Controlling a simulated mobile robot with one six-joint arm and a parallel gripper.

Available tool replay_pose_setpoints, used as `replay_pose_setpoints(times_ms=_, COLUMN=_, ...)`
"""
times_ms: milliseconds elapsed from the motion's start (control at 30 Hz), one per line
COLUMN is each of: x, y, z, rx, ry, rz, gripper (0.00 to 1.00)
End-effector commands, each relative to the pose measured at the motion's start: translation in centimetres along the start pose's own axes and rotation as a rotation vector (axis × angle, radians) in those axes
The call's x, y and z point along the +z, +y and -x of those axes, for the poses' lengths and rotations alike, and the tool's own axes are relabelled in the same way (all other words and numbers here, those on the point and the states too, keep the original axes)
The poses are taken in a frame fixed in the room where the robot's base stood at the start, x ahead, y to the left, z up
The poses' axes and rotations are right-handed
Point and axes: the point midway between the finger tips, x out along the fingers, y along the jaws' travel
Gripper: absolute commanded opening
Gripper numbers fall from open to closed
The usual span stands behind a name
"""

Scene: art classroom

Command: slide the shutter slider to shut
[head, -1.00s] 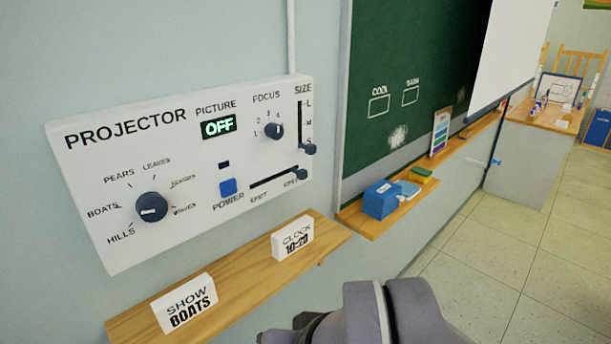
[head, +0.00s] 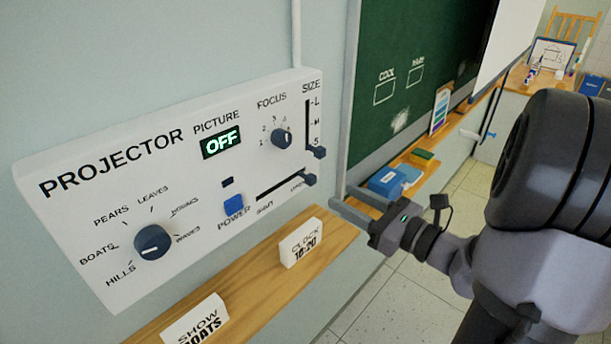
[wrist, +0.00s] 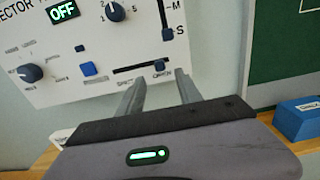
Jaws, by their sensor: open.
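The white projector panel (head: 100,225) is on the wall, and its display reads OFF. The shutter slider's dark knob (head: 309,179) sits at the right end of its horizontal slot, by the open label, away from the SHUT label at the left end. My gripper (head: 347,202) is to the right of the knob, apart from it, with its fingers spread and nothing between them. In the wrist view the knob (wrist: 159,65) shows just beyond and between the tips of my open gripper (wrist: 158,78).
The size slider knob (head: 318,152) is just above the shutter knob. A wooden shelf (head: 240,300) below holds a clock card (head: 300,243) and a SHOW BOATS card (head: 195,322). A blue box (head: 386,182) stands on the chalkboard ledge at right.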

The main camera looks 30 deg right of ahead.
Motion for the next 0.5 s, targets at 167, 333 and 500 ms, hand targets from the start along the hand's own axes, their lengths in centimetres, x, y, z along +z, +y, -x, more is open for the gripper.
replay_pose_setpoints(times_ms=167, x=-0.1, y=0.3, z=-5.3, rx=0.008, ry=0.001, rz=0.001, gripper=0.42)
replay_pose_setpoints(times_ms=333, x=-0.1, y=0.2, z=-8.6, rx=0.006, ry=0.002, rz=0.002, gripper=0.42)
replay_pose_setpoints(times_ms=500, x=0.0, y=0.1, z=-9.9, rx=0.002, ry=0.001, rz=0.001, gripper=0.42)
